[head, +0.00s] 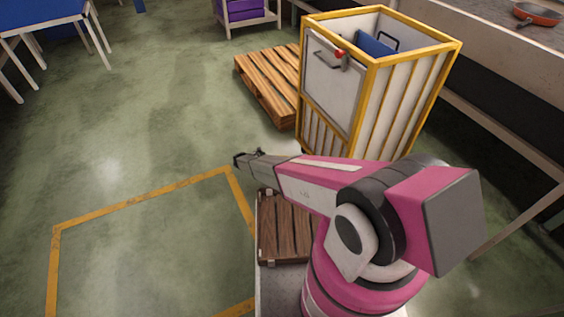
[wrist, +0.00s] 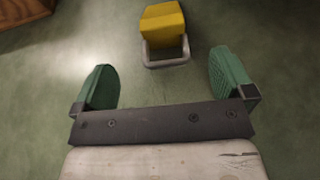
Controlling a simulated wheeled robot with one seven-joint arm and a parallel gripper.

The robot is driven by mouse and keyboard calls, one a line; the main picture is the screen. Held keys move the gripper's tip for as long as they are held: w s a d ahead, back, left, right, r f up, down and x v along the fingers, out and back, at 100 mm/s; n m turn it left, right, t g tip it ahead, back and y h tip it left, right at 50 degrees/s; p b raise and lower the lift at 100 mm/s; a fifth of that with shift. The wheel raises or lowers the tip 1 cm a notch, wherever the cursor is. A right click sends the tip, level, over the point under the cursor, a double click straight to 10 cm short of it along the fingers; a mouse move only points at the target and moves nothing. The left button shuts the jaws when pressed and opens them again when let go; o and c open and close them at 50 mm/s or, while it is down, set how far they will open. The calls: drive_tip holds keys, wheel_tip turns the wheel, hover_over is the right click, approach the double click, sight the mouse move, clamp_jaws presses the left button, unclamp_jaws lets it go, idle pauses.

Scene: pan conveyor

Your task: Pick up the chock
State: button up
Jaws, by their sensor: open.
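The chock (wrist: 163,25) is a yellow block with a grey bar handle on its near side. In the head view my gripper (head: 243,158) reaches out low over the floor, left of the yellow-framed cart. I cannot make out the chock there.
The tall yellow-framed cart (head: 335,98) stands close to my arm, with a blue item inside. A wooden pallet (head: 268,88) lies behind it. A counter with an orange pan (head: 537,14) runs along the right. A blue-topped table (head: 45,14) is far left. The left floor is clear.

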drive_tip(key=x, duration=0.7)
drive_tip(key=shift+s+d+f, duration=0.1)
drive_tip(key=shift+s+f, duration=0.05)
drive_tip(key=shift+f, duration=0.05)
drive_tip(key=c, duration=1.2)
